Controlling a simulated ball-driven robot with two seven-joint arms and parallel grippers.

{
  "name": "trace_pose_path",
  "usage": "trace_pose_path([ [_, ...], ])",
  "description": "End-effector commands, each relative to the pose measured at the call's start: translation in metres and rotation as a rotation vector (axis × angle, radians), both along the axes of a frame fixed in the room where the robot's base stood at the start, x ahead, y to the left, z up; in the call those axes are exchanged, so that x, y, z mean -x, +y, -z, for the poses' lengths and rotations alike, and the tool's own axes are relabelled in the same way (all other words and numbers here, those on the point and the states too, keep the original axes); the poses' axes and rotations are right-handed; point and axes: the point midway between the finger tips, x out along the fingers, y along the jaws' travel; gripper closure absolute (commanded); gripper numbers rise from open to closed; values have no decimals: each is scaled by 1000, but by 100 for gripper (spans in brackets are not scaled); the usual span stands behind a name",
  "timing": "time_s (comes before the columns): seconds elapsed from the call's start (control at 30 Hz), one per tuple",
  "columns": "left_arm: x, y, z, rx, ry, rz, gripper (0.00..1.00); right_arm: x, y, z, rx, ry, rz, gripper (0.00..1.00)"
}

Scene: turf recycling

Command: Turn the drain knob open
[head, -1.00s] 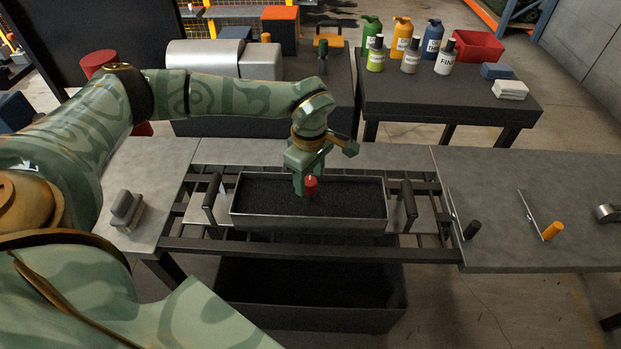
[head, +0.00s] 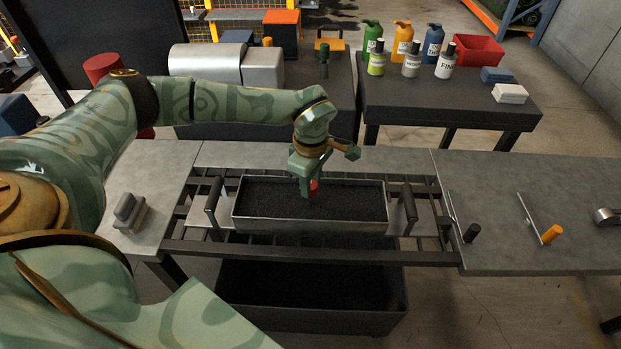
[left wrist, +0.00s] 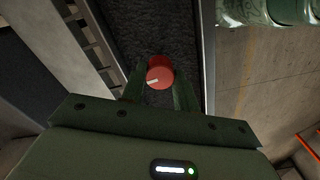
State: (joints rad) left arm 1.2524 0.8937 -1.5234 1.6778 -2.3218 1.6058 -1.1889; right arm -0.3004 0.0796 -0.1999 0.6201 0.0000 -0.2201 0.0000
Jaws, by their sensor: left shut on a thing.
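The drain knob is a red round knob (head: 314,188) with a white pointer line. It stands over the dark fill of a grey metal tray (head: 310,226). My left gripper (head: 308,186) points down at the tray, with its fingers on the knob. In the left wrist view the red knob (left wrist: 159,77) sits between the two green fingertips (left wrist: 160,85), which are closed on it. Its white line points left and slightly down in that view. The gripper partly hides the knob in the head view. My right gripper is not in view.
The tray has black handles (head: 213,193) at both ends and rests on a slatted rack. A black bin (head: 312,318) stands below. A grey block (head: 127,210) lies left.

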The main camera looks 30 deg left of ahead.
Motion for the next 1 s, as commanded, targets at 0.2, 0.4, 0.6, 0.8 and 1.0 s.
trace_pose_path([
  [0.2,0,0,-5,1,-1,-160,93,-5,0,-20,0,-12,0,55],
  [0.4,0,0,-6,2,-2,-349,93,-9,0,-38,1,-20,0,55],
  [0.6,0,0,-5,0,-2,-540,93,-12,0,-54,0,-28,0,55],
  [0.8,-1,0,-5,0,-2,-730,93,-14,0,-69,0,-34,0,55],
  [1.0,-1,0,-5,2,-2,-919,93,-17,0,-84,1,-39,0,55],
])
